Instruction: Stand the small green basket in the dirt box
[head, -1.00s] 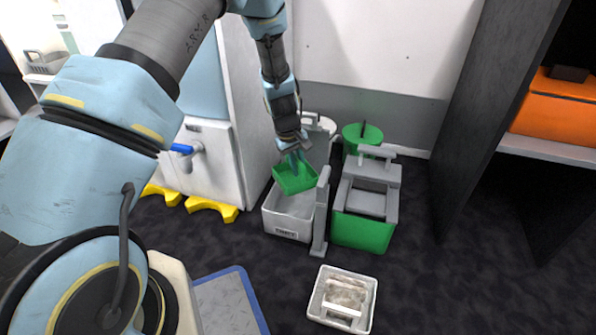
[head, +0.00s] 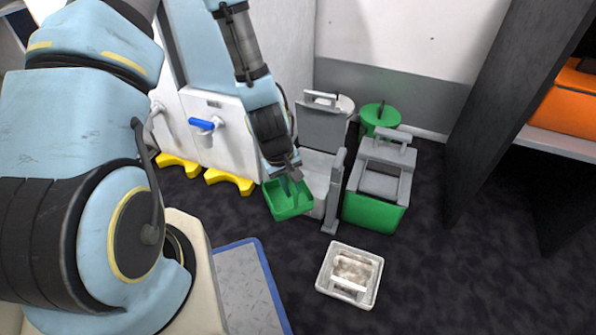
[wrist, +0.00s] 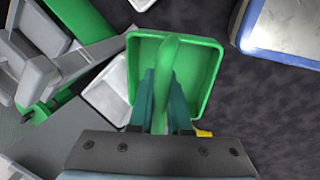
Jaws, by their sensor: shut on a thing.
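My gripper (head: 291,180) is shut on the handle of the small green basket (head: 288,203). In the wrist view the basket (wrist: 205,75) hangs between the teal fingers (wrist: 163,85), its central handle pinched. The dirt box (head: 318,168) is pale grey with its grey lid (head: 322,127) raised at the back. In the head view the basket overlaps the box's front left side and hides its label; the basket looks held in front of it, though its height is hard to tell. In the wrist view a pale box wall (wrist: 108,95), probably the dirt box, shows left of the basket.
A green box with a grey lid (head: 373,208) stands close to the right of the dirt box. A round green lid (head: 380,115) is behind. A white tray (head: 322,281) lies on the floor in front. Yellow feet (head: 230,181) and a blue-handled tap (head: 205,125) are at left.

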